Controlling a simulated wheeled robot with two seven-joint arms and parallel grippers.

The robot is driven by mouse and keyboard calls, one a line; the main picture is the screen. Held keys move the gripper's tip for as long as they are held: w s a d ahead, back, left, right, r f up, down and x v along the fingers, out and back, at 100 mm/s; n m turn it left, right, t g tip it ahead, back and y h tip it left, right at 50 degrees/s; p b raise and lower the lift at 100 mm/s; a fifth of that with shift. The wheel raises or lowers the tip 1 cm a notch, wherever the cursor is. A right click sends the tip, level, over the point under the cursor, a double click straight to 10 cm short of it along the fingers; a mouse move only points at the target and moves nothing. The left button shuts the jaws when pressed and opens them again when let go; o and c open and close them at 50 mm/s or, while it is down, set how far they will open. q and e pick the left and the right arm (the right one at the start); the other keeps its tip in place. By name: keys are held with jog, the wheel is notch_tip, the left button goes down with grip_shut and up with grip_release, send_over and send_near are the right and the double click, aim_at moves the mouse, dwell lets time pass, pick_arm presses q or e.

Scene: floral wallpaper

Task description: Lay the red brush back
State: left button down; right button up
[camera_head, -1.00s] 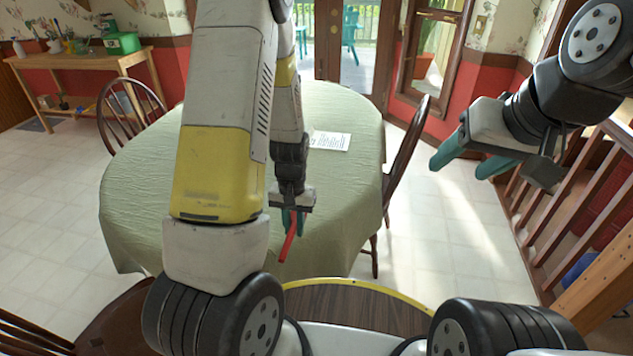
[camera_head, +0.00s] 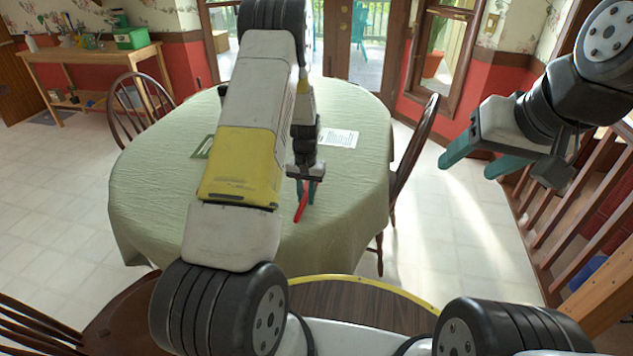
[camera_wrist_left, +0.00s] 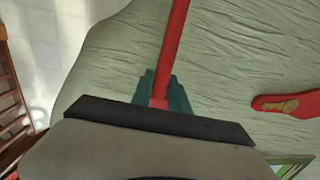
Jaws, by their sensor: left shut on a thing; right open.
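The red brush (camera_head: 301,208) is held in my left gripper (camera_head: 306,182), over the near right part of the green-covered table (camera_head: 345,205). Its red shaft slants down in the head view. In the left wrist view the shaft (camera_wrist_left: 175,45) runs up from between the teal fingers (camera_wrist_left: 162,92), which are shut on it. I cannot tell whether the brush touches the cloth. My right gripper (camera_head: 468,167) is open and empty, to the right of the table.
A red piece with a tan patch (camera_wrist_left: 289,104) lies on the cloth in the wrist view. A green-framed item (camera_head: 203,147) and a printed sheet (camera_head: 338,138) are on the table. Chairs (camera_head: 141,103) stand around it. A wooden railing (camera_head: 570,215) is at the right.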

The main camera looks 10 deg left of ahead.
pick_arm(q)
jog(key=shift+f, duration=0.65)
jog(key=shift+f, duration=0.1)
jog(key=c, duration=1.3)
grip_release()
jog(key=shift+o, duration=0.2)
